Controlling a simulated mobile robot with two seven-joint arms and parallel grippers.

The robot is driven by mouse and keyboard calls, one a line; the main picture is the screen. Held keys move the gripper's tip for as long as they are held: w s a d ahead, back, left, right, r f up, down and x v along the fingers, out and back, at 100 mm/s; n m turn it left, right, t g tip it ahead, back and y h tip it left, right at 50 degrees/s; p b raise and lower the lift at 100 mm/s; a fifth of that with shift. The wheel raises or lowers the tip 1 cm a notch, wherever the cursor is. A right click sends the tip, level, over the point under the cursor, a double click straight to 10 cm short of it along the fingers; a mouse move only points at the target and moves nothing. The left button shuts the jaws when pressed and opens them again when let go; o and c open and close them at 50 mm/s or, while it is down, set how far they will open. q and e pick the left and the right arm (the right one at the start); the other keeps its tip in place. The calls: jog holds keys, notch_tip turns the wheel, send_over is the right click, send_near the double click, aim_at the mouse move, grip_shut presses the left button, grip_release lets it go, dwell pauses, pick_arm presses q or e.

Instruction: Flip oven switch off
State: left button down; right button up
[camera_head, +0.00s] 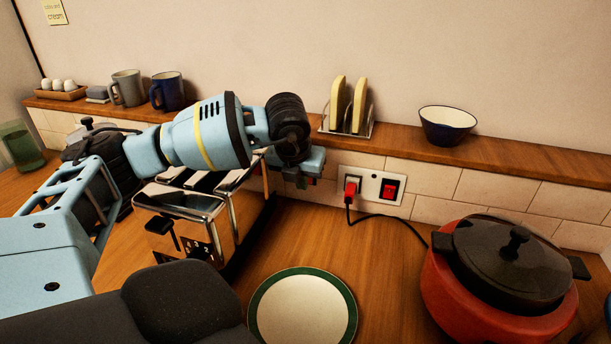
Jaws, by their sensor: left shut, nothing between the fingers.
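A white wall plate (371,178) is set in the tiles below the shelf. On its right side is a red rocker switch (389,189) in a black surround. A red plug (350,190) sits in the socket on its left side, with a black cable. My left gripper (308,180) is close to the tiles, a short way left of the plate and apart from the switch. Its fingers are shut and empty, small and partly dark in the picture. No oven is clearly visible. My right gripper is not in view.
A chrome toaster (190,222) stands under my left arm. A green-rimmed plate (302,308) lies on the counter, with a red pot (446,290) and dark lid to the right. The shelf (500,155) above holds a bowl (447,126) and toast rack (347,125).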

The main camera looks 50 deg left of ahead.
pick_arm(q)
jog(key=w, duration=0.1)
jog(key=w+a, duration=0.1)
jog(key=w+f, duration=0.1)
jog(key=shift+a, duration=0.25)
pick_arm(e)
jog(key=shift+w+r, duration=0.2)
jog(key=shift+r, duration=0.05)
pick_arm(q)
jog(key=shift+w+a+f, duration=0.1)
jog(key=shift+w+f, duration=0.05)
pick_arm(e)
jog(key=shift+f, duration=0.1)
pick_arm(q)
jog(key=shift+r+p, duration=0.55)
jog(key=shift+r, duration=0.3)
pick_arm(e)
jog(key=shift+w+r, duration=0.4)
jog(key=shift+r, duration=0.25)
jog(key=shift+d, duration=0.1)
